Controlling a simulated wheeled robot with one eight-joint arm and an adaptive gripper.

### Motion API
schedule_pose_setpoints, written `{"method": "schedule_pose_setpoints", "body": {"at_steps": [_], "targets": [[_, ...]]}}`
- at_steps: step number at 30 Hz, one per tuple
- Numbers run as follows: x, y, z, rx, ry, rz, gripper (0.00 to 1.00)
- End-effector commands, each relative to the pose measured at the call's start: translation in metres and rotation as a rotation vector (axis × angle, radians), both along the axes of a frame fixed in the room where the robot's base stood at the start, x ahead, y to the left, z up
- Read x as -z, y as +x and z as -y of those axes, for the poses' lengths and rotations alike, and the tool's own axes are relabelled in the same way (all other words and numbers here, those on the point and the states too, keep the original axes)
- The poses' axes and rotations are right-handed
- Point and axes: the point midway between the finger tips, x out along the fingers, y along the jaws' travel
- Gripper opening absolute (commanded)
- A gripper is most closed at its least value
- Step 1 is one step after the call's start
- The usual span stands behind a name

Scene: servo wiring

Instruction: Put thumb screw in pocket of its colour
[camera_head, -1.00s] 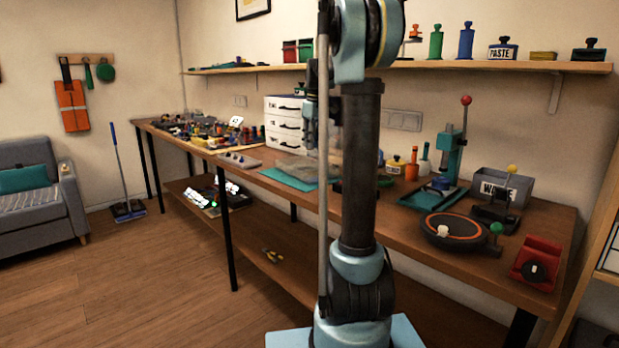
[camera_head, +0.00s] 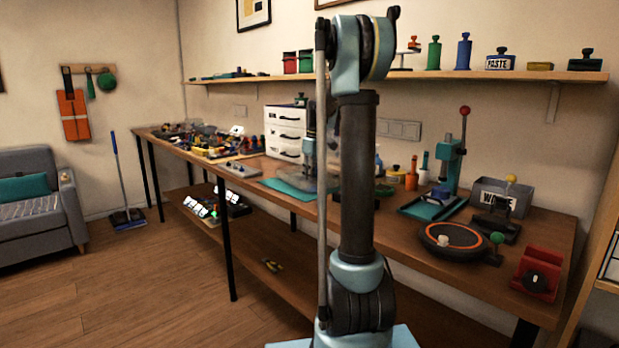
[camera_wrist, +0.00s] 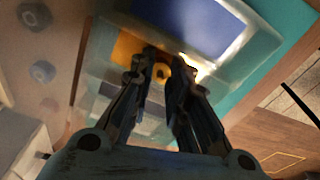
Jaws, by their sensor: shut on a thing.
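My gripper (camera_wrist: 160,72) is shut on a small yellow-orange thumb screw (camera_wrist: 161,73), mostly hidden between the fingertips in the wrist view. Under it is a clear tray (camera_wrist: 238,62) with coloured pockets. A blue pocket (camera_wrist: 205,22) is beyond the fingertips, and an orange-yellow pocket (camera_wrist: 128,46) lies just left of and under them. Darker pockets are partly behind the fingers. The gap between screw and tray cannot be judged. In the head view my gripper (camera_head: 309,150) is low over the bench, partly hidden by my arm.
The tray is on a teal mat (camera_head: 280,186). A grey block with several dark knobs (camera_head: 240,168) is to its left; knobs also show in the wrist view (camera_wrist: 42,71). White drawers (camera_head: 284,132) stand behind. A press (camera_head: 449,155) and waste bin (camera_head: 500,190) are right.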

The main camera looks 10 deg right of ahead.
Motion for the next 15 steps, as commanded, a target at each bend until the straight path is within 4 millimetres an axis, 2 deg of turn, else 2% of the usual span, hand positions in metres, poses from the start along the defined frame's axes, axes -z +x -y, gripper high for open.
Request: {"method": "schedule_pose_setpoints", "body": {"at_steps": [10, 11, 12, 13, 15], "targets": [[0.0053, -0.0010, 0.0000, -0.002, -0.001, -0.002, 0.00], [0.0058, -0.0012, 0.0001, -0.002, -0.001, -0.002, 0.18], [0.0056, -0.0012, 0.0000, -0.002, -0.001, -0.002, 0.27], [0.0057, -0.0013, 0.0001, -0.002, -0.001, -0.002, 0.34], [0.0058, -0.0014, 0.0001, -0.002, -0.001, -0.002, 0.37]]}}
